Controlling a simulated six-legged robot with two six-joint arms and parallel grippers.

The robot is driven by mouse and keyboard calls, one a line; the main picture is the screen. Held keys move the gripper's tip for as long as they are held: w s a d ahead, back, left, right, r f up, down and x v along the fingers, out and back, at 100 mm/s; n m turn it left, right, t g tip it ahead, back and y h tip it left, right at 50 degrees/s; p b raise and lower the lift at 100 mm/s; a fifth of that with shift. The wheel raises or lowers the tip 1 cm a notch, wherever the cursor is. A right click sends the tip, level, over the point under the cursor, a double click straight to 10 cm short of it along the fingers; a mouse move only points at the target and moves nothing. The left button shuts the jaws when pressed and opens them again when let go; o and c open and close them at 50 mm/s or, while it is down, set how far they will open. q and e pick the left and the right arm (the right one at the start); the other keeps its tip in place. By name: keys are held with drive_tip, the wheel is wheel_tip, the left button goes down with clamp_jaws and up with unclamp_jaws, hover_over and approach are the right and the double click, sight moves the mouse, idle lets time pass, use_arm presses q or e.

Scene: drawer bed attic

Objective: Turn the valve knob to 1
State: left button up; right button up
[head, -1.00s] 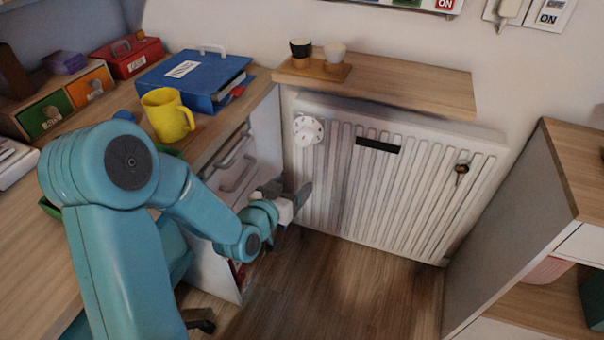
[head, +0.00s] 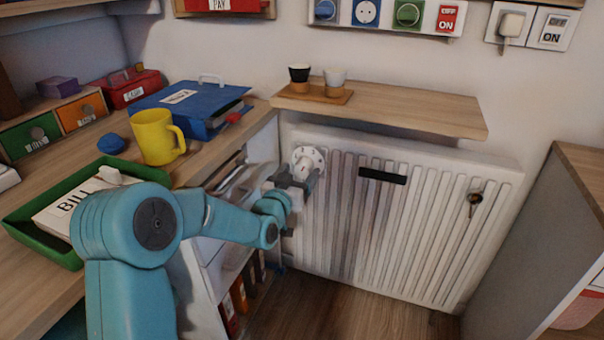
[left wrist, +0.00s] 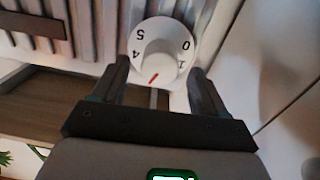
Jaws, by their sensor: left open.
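The white round valve knob (head: 307,159) sits at the upper left of the radiator. In the left wrist view the knob (left wrist: 158,48) shows its dial face with upside-down digits 0, 1, 4 and 5. A red line on its raised centre points down and slightly left in that view, not at the 1. My left gripper (head: 296,178) is at the knob, just below its face in the head view. In the left wrist view my left gripper (left wrist: 160,72) is open, with one finger on each side of the knob's lower part. I cannot tell whether they touch it. My right gripper is not in view.
The radiator (head: 400,230) hangs below a wooden shelf (head: 420,112) with two cups. The desk on the left holds a yellow mug (head: 156,137), a blue binder (head: 190,105) and a green tray (head: 50,245). A grey cabinet (head: 540,220) stands on the right.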

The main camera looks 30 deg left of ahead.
use_arm(q)
drive_tip(key=shift+x, duration=1.4)
drive_tip(key=c, duration=1)
drive_tip(key=shift+c, duration=0.2)
drive_tip(key=shift+n, duration=0.3)
